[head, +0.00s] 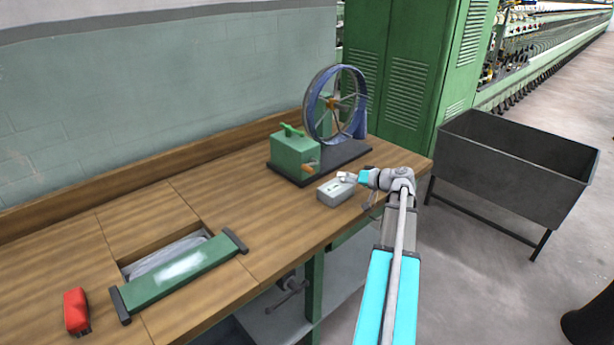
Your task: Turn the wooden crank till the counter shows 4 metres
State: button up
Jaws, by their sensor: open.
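A green gearbox (296,153) stands on a dark base board (344,156) on the wooden bench, with a large spoked wheel (333,104) behind it. The wooden crank (311,168) is a small orange-brown piece at the gearbox's lower right front. A grey box (336,192) with a small pale face, which looks like the counter, sits in front of the base board; its reading is too small to make out. My gripper (344,177) is open, just above or beside the grey box's back right, to the right of the crank. It looks empty.
The bench (250,215) is clear left of the gearbox. A green bar with black ends (180,278) lies by a recess, and a red object (76,310) lies at the left. A grey metal bin (515,160) and green cabinet (385,75) stand beyond the bench.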

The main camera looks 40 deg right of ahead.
jog(key=shift+w+a+f, duration=0.1)
jog(key=shift+w+a, duration=0.05)
jog(key=shift+w, duration=0.1)
jog(key=b+x, duration=0.3)
jog(key=x, duration=1)
jog(key=shift+w+a+b, duration=0.2)
jog(key=shift+b, duration=0.15)
grip_shut()
